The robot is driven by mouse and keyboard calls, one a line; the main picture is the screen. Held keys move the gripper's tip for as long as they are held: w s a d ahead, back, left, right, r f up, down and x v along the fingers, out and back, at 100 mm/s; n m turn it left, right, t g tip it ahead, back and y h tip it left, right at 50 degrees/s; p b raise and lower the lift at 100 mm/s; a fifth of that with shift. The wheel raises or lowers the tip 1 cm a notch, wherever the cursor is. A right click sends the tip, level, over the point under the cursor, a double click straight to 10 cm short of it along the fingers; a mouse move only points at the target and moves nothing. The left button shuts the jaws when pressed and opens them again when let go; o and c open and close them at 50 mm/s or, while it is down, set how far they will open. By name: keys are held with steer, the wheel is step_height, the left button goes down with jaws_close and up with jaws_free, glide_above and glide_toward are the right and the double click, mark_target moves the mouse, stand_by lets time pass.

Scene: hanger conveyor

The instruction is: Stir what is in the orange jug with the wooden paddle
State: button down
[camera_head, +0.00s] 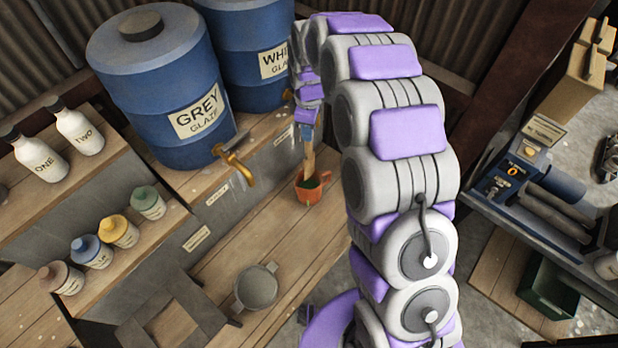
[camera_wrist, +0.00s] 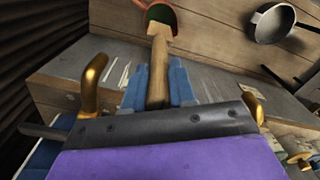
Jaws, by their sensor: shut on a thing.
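The orange jug (camera_head: 312,188) stands on the wooden bench below the blue barrels. In the wrist view its rim (camera_wrist: 144,15) is at the top, with something green inside. My gripper (camera_head: 306,132) is shut on the wooden paddle (camera_head: 309,160), which points down into the jug. In the wrist view the paddle (camera_wrist: 158,75) runs from between the blue fingers (camera_wrist: 160,85) to the jug mouth, its wide end at the green contents. How deep the end sits is hidden.
The GREY glaze barrel (camera_head: 160,85) with a brass tap (camera_head: 238,168) stands left of the jug, the WHITE glaze barrel (camera_head: 250,50) behind. A grey two-handled pot (camera_head: 256,288) is nearer on the bench. Bottles (camera_head: 85,250) line the left shelves. Bench between pot and jug is clear.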

steer(key=shift+r+p, duration=0.7)
steer(key=shift+r, duration=1.4)
steer(key=shift+f, duration=0.1)
